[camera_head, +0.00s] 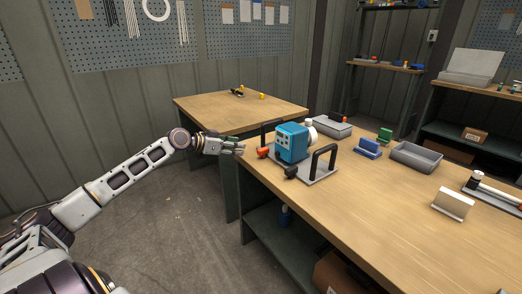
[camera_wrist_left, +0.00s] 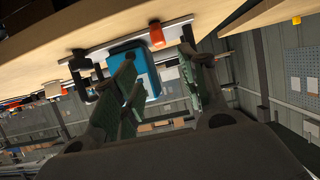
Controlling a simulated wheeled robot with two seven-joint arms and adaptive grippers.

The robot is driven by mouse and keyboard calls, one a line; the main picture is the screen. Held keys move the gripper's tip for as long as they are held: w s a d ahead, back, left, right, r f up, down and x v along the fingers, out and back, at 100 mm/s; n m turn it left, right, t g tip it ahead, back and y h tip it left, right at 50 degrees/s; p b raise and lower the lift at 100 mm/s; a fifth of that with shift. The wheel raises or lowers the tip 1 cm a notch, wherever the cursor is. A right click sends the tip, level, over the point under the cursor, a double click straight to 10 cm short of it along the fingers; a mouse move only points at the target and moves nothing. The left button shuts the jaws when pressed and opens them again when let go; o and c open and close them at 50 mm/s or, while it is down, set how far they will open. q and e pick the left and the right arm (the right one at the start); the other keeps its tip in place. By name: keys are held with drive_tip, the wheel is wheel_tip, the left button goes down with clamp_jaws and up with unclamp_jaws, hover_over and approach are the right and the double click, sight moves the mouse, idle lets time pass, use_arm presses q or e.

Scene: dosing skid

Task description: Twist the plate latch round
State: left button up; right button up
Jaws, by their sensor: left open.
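A blue dosing unit (camera_head: 292,143) stands on a grey plate (camera_head: 318,173) with black handles, at the near left edge of the long workbench. An orange-red knob (camera_head: 263,152), which looks like the plate latch, sits at the plate's left end. A black knob (camera_head: 291,172) sits at the plate's front. My left gripper (camera_head: 242,148) is open, just left of the orange-red knob and apart from it. In the left wrist view the orange-red knob (camera_wrist_left: 156,37) and blue unit (camera_wrist_left: 147,73) lie ahead of the open fingers (camera_wrist_left: 158,48). My right gripper is out of view.
A second wooden table (camera_head: 215,108) stands behind my left gripper. The floor below my left arm is clear.

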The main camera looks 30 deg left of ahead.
use_arm(q)
drive_tip(key=shift+w+d+f, duration=0.1)
drive_tip(key=shift+w, duration=0.1)
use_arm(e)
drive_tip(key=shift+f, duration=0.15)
use_arm(q)
approach(262, 149)
drive_tip(key=shift+w, duration=0.6)
drive_tip(key=shift+w+d+f+b, duration=0.35)
drive_tip(key=shift+w+f+b, duration=0.05)
drive_tip(key=shift+w+b, duration=0.15)
drive_tip(key=shift+w+d+f, duration=0.25)
drive_tip(key=shift+w+d, duration=0.1)
drive_tip(key=shift+w, duration=0.3)
drive_tip(key=shift+b+x, duration=0.35)
drive_tip(key=shift+x, duration=2)
drive_tip(key=shift+w+f+b, duration=0.15)
drive_tip(key=shift+w+b, duration=0.05)
drive_tip(key=shift+b, duration=0.1)
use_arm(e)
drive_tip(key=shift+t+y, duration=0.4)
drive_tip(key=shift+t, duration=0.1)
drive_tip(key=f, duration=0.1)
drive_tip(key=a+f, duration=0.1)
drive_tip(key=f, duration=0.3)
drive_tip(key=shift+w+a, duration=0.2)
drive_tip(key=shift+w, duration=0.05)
